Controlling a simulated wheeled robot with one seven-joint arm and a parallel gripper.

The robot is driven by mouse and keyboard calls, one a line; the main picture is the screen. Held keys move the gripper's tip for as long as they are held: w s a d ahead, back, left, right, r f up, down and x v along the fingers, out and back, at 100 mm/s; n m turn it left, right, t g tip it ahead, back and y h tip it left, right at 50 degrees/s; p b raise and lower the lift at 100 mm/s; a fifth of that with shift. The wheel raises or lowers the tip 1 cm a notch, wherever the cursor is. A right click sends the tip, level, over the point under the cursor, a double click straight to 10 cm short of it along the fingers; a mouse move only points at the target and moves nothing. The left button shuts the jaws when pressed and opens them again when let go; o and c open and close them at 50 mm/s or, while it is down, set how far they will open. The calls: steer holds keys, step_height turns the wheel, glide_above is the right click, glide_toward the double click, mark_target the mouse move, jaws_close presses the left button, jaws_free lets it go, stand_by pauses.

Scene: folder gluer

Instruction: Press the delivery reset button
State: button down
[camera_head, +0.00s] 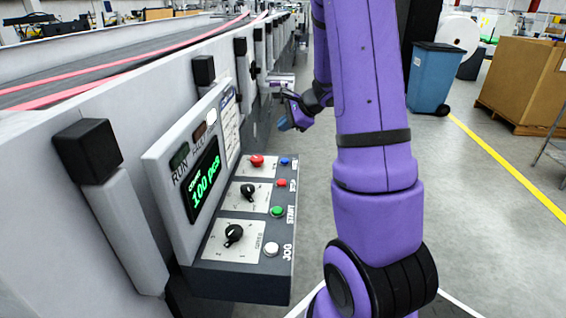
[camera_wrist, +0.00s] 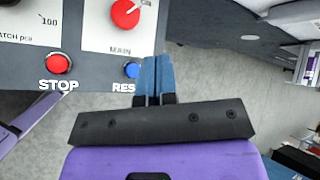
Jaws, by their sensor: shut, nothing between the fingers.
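The control panel (camera_head: 213,283) sticks out from the machine's side. Its blue button (camera_head: 285,161) is at the far right corner. In the wrist view the blue button (camera_wrist: 132,69) sits above a label reading "RES", the remainder hidden by my fingers. My gripper (camera_head: 283,124) is shut and empty beyond the far end of the panel. In the wrist view my gripper's blue fingertips (camera_wrist: 157,62) lie together just right of the blue button, over the panel's edge. The button's face shows clear of the fingers; their height above it I cannot tell.
Beside the blue button are a red STOP button (camera_wrist: 58,64) and a red MAIN knob (camera_wrist: 125,12). A green START button (camera_head: 277,211), white JOG button (camera_head: 271,249) and black knobs sit nearer. A blue bin (camera_head: 432,78) stands right; the floor between is clear.

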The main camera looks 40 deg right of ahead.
mark_target(285, 161)
steer(key=shift+d+f, duration=0.1)
steer(key=shift+f, duration=0.05)
steer(key=shift+f, duration=4.35)
steer(key=shift+f, duration=0.15)
steer(key=shift+f, duration=0.25)
steer(key=shift+f, duration=0.5)
steer(key=shift+r, duration=0.95)
steer(key=shift+r, duration=2.5)
